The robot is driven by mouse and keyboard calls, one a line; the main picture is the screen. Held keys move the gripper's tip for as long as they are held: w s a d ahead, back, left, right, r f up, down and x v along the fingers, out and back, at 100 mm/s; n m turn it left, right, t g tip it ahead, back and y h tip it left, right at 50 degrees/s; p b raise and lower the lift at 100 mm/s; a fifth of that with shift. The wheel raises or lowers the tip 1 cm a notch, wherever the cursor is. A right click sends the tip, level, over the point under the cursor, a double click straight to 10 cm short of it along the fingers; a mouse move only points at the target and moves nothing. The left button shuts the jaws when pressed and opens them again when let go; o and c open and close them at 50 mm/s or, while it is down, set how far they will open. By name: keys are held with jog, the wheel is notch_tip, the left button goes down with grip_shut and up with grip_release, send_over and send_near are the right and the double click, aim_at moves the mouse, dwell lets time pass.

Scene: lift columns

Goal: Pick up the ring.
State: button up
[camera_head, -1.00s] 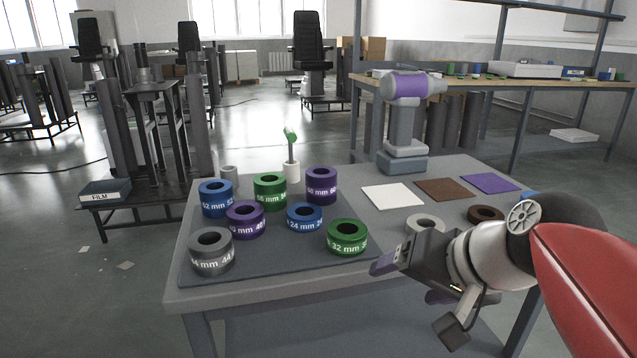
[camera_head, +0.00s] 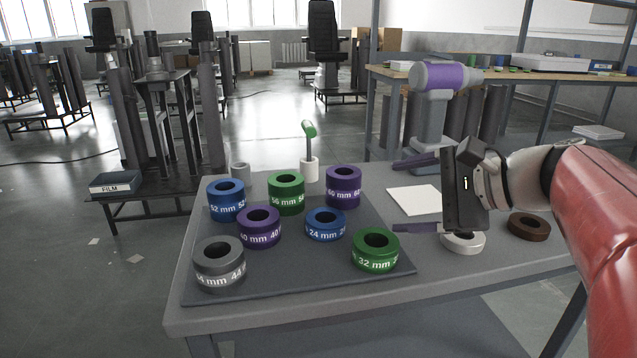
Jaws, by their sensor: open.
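Several labelled rings stand on a dark mat (camera_head: 315,272): blue 52 mm (camera_head: 227,208), green 56 mm (camera_head: 286,200), purple 60 mm (camera_head: 343,195), purple 40 mm (camera_head: 260,236), blue 24 mm (camera_head: 325,231), green 32 mm (camera_head: 376,261) and a grey ring (camera_head: 219,275) marked 44. A white ring (camera_head: 463,246) and a brown ring (camera_head: 529,233) lie off the mat on the right. My gripper (camera_head: 402,195) is open and empty, pointing left, right of the purple 60 mm ring and above the table. Its lower part covers some of the white ring's top.
A white sheet (camera_head: 414,200) lies behind my gripper; the other flat squares are hidden. A purple-banded grey device (camera_head: 430,110) stands at the back of the table. A green-topped rod in a white holder (camera_head: 309,168) and a grey cylinder (camera_head: 241,173) stand behind the rings.

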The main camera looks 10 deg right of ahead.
aim_at(335, 170)
jog(key=w+m+y, duration=0.1)
jog(key=w+m, duration=0.1)
jog(key=w+a+f+m+y, duration=0.1)
jog(key=w+m+y, duration=0.3)
jog(key=shift+w+a+f, duration=0.15)
jog(key=shift+w+a, duration=0.1)
jog(key=shift+w, duration=0.05)
jog(key=shift+w+a+m+y, duration=0.25)
jog(key=shift+w+m+y, duration=0.2)
jog(key=shift+m+y, duration=0.3)
jog(key=shift+w+a, duration=0.2)
jog(key=shift+a, duration=0.1)
jog(key=x, duration=0.7)
jog(key=shift+s+a+p, duration=0.1)
jog(key=shift+a+p, duration=0.1)
jog(key=shift+p, duration=0.2)
jog(key=c, duration=1.3)
